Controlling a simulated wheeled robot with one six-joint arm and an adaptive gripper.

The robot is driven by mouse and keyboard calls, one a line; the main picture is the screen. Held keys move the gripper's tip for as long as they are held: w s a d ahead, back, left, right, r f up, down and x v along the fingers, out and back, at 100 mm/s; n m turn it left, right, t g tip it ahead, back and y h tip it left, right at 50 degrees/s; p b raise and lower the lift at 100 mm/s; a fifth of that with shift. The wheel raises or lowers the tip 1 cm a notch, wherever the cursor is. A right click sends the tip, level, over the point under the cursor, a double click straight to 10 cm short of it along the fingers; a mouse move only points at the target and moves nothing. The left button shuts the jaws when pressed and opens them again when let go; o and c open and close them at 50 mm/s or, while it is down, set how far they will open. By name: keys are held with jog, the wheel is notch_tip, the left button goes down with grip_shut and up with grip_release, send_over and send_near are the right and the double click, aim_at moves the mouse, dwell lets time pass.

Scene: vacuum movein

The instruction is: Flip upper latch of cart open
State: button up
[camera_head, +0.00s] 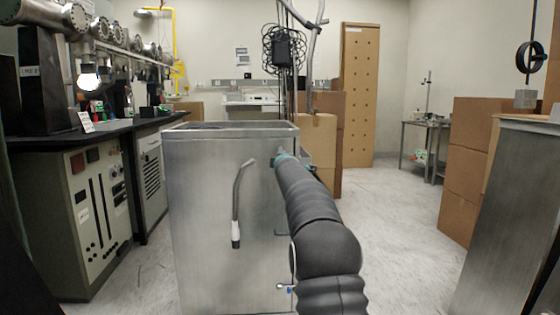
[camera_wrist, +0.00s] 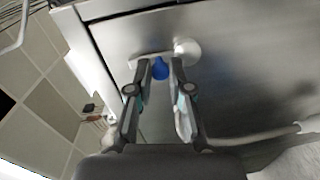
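The cart (camera_head: 200,210) is a brushed metal box in the middle of the head view. Its upper latch, a metal plate with a blue tab (camera_wrist: 160,68) and a round pale knob (camera_wrist: 187,50), shows in the wrist view near the cart's top edge. My gripper (camera_wrist: 161,63) is open, with its two fingertips at the latch and the blue tab between them. I cannot tell whether either finger touches it. In the head view, my arm hides the upper latch, and only the teal part of my gripper (camera_head: 281,158) shows near the cart's top right corner.
A lower latch (camera_head: 285,288) sits on the cart front beside my arm. A bent handle (camera_head: 237,205) with a white grip hangs left of it. A grey cabinet (camera_head: 85,205) stands left, cardboard boxes (camera_head: 475,165) right. Floor (camera_head: 400,230) right of my arm is clear.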

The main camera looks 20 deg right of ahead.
jog(key=o, duration=0.3)
jog(key=shift+o, duration=0.2)
